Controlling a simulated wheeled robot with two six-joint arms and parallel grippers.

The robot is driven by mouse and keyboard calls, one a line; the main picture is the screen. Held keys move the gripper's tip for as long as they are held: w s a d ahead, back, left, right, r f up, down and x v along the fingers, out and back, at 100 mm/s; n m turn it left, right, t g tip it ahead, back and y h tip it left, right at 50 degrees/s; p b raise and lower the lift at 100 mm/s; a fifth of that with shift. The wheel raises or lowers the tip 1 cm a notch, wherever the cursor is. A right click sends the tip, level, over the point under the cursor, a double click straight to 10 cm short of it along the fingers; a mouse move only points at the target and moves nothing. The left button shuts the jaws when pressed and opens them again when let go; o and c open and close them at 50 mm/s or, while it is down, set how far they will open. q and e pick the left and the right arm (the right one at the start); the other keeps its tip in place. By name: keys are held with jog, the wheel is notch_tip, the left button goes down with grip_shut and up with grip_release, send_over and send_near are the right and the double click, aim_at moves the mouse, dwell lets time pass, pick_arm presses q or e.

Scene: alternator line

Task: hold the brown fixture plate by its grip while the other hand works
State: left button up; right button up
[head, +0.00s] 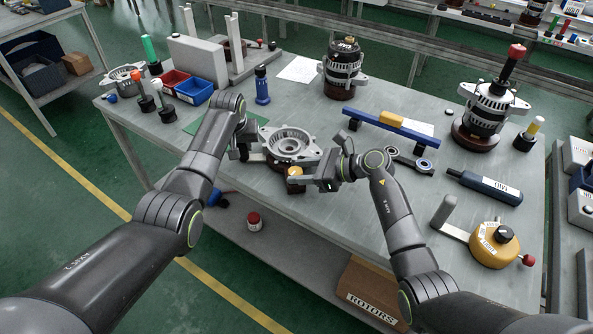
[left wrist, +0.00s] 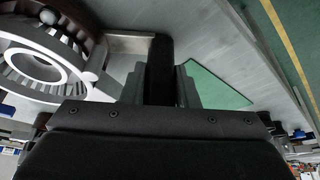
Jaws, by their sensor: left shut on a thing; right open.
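The brown fixture plate (head: 277,164) lies on the grey bench near its front edge, mostly hidden under a round cast metal housing (head: 289,142). In the left wrist view, part of the brown plate (left wrist: 84,14) shows beside the housing (left wrist: 40,66). My left gripper (head: 246,149) is shut at the plate's left side, on its grip; the grip itself is mostly hidden by the fingers. My right gripper (head: 320,166) is open just right of the housing. A small amber-topped part (head: 295,172) sits at the housing's front, close to the right gripper's finger.
A green mat (head: 200,122) lies left of the housing. Behind are a blue bar (head: 375,126), a blue bin (head: 194,91) and an alternator (head: 342,68). A blue driver (head: 485,187) and a yellow round fixture (head: 492,244) stand right. A red-capped jar (head: 254,221) is on the lower shelf.

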jog(key=shift+x, duration=0.75)
jog(key=c, duration=0.7)
jog(key=shift+m+t, duration=0.3)
jog(key=shift+s+m+t+h, duration=0.1)
jog(key=shift+m+t+h, duration=0.5)
jog(key=shift+m+t, duration=0.25)
jog(key=shift+m+t+h, duration=1.3)
jog(key=shift+m+t, duration=0.25)
jog(key=shift+m, duration=0.1)
